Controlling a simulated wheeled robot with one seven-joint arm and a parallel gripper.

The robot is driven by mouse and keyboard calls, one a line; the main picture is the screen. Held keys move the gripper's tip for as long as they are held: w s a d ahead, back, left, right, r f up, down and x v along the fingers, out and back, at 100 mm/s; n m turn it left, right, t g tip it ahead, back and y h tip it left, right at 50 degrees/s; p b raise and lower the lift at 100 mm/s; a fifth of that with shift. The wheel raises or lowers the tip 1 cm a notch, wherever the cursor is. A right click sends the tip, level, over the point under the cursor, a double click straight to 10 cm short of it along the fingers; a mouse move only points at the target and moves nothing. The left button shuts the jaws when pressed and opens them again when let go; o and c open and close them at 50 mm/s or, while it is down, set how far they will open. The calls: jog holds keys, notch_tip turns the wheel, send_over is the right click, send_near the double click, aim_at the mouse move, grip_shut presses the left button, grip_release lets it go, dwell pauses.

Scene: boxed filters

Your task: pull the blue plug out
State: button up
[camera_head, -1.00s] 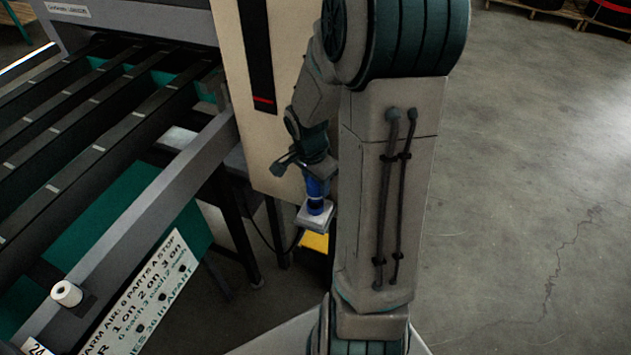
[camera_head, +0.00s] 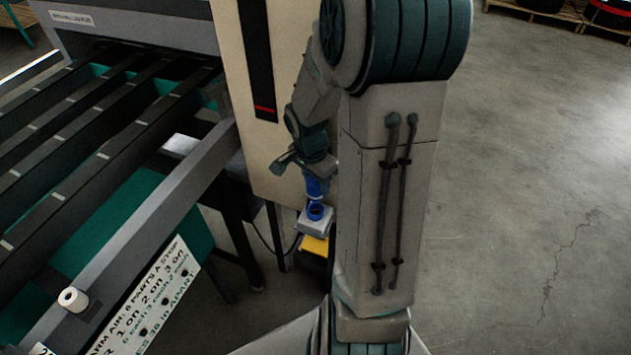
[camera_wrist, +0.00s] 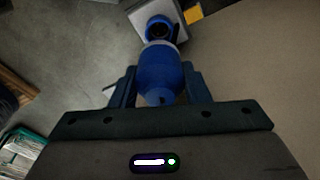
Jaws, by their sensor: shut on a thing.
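The blue plug (camera_wrist: 160,72) is between the two fingers of my gripper (camera_wrist: 159,84) in the wrist view, and the fingers are shut on it. In the head view the plug (camera_head: 317,187) hangs just below my gripper, partly hidden by my arm. The blue socket (camera_head: 316,212) sits on a light grey box below the plug. Its dark round opening shows, and the plug's lower end is apart from it. In the wrist view the socket (camera_wrist: 159,28) lies beyond the plug's end, its dark opening partly visible.
A yellow piece (camera_head: 315,245) is under the socket's box. A beige cabinet (camera_head: 262,150) stands close behind my gripper. A dark slatted machine table (camera_head: 90,150) with a grey rail fills the left. Open concrete floor (camera_head: 530,200) lies to the right.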

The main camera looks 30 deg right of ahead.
jog(key=shift+r+p, duration=2.35)
jog(key=shift+r, duration=1.4)
jog(key=shift+a+f, duration=0.1)
